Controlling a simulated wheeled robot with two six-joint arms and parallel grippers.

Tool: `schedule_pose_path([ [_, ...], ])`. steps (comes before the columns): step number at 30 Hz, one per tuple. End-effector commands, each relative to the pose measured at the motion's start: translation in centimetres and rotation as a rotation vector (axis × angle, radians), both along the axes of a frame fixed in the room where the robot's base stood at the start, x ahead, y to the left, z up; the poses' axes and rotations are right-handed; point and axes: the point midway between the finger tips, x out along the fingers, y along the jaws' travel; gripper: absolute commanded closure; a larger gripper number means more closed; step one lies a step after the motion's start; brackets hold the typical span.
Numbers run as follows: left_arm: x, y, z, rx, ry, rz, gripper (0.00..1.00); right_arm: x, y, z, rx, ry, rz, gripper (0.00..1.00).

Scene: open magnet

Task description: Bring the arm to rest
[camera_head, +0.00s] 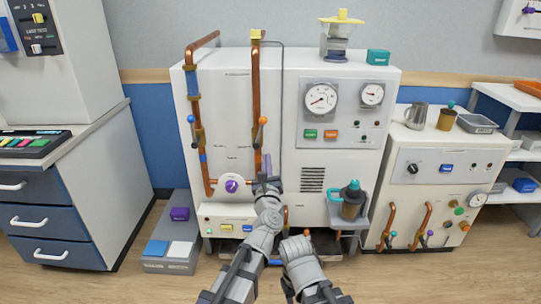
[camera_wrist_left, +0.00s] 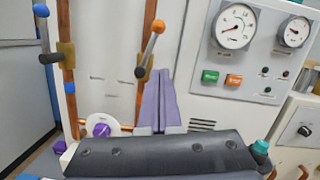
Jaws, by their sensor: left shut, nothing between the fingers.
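My left gripper (camera_head: 267,178) is raised in front of the white machine (camera_head: 345,75), near its lower middle, just right of the purple knob (camera_head: 231,186). Its two long fingers lie together in the left wrist view (camera_wrist_left: 159,100), shut with nothing between them. The orange-tipped lever (camera_head: 262,121) stands above the gripper in the head view. In the left wrist view the same lever (camera_wrist_left: 158,27) shows just beyond the fingertips; I cannot tell if they touch it. My right forearm shows low in the head view, but its fingers are not visible.
Copper pipes (camera_head: 255,75) and a blue-tipped lever (camera_head: 191,119) stand on the machine's left side. A teal-topped container (camera_head: 351,196) sits on a side shelf at right. A grey step (camera_head: 164,267) with coloured blocks stands lower left. A drawer cabinet (camera_head: 50,215) is at far left.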

Motion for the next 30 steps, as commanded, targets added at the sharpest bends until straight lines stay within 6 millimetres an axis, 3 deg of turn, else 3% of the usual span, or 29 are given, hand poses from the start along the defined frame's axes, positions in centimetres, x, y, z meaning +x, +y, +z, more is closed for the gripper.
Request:
schedule_pose_path([
  [4,-1.2,0.3,-0.3,0.0,-0.001,0.002,1.0,0.0,0.0,-0.3,0.001,0.0,0.001,0.5],
  [14,-1.2,0.3,-0.3,0.004,0.0,0.002,1.0,0.0,0.0,-0.3,0.001,0.0,0.001,0.5],
  [17,-1.2,-0.1,-0.6,0.079,0.016,-0.018,1.0,0.0,0.0,-0.3,0.001,0.0,0.001,0.5],
  [20,-1.1,-1.1,-1.6,0.307,0.059,-0.076,1.0,0.0,0.0,-0.3,0.001,0.0,0.001,0.5],
  [23,-1.5,-2.4,-4.0,0.672,0.115,-0.175,1.0,0.0,0.0,-0.3,0.001,0.0,0.001,0.5],
  [27,-3.1,-3.2,-8.9,1.233,0.174,-0.355,1.0,0.0,0.0,-0.3,0.001,0.0,0.001,0.5],
  [30,-5.0,-2.4,-13.1,1.616,0.193,-0.519,1.0,0.0,0.0,-0.3,0.001,0.0,0.001,0.5],
])
